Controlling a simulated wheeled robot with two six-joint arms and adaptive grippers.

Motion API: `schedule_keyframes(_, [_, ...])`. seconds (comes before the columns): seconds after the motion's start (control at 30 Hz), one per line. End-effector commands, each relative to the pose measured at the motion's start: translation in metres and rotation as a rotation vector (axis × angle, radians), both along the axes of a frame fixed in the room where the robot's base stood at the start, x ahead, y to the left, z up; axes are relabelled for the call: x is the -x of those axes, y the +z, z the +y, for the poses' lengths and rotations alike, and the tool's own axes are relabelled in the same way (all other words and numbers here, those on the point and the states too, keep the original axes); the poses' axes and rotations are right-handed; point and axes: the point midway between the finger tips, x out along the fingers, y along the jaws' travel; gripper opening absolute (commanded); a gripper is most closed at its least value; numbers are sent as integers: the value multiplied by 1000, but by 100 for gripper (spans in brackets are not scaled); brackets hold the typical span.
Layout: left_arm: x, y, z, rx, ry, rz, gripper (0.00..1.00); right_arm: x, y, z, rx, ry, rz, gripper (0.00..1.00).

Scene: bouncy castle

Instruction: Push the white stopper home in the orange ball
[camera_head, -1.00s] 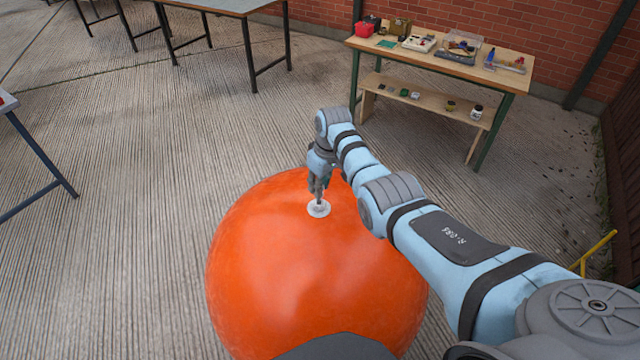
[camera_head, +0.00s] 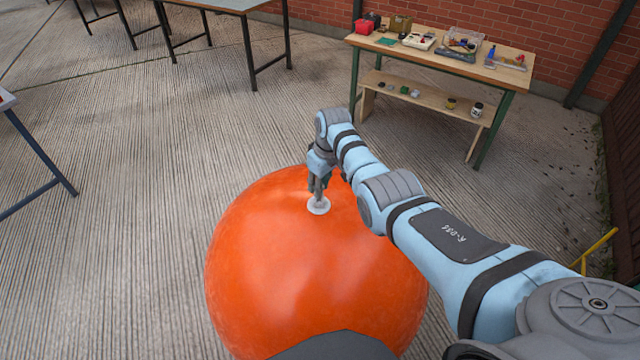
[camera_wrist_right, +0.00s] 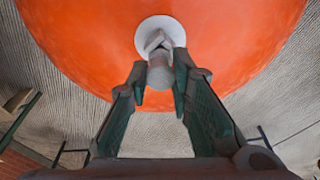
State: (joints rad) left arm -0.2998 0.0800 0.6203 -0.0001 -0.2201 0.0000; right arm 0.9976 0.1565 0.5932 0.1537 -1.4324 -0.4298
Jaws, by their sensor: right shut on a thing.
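The large orange ball (camera_head: 300,270) rests on the ground in front of me. A white round seat (camera_head: 318,206) lies on top of it, below my right gripper (camera_head: 319,194). In the right wrist view the white disc (camera_wrist_right: 144,36) lies against the orange surface (camera_wrist_right: 80,40). My right gripper (camera_wrist_right: 160,72) is shut on a pale knob-like piece, the white stopper (camera_wrist_right: 161,76), held between its dark fingers at the disc. How deep the stopper sits in the ball is hidden. My left gripper is out of view.
A wooden workbench (camera_head: 425,48) with tools and small items stands at the back right against a brick wall. Grey tables (camera_head: 225,4) stand at the back left. A yellow bar (camera_head: 602,243) is at the right. The concrete floor (camera_head: 120,240) left of the ball is clear.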

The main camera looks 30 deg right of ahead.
Motion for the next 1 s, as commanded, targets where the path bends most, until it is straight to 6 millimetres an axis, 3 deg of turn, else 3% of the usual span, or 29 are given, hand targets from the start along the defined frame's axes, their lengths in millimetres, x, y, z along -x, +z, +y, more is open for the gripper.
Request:
schedule_keyframes(0.6, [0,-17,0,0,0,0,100,0,-20,0,0,0,0,5])
schedule_keyframes(0.63, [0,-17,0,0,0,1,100,0,-19,0,0,0,0,23])
schedule_keyframes(0.77, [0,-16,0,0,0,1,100,0,-18,0,0,0,0,43])
schedule_keyframes(1.0, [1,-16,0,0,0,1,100,0,-18,0,0,0,0,43])
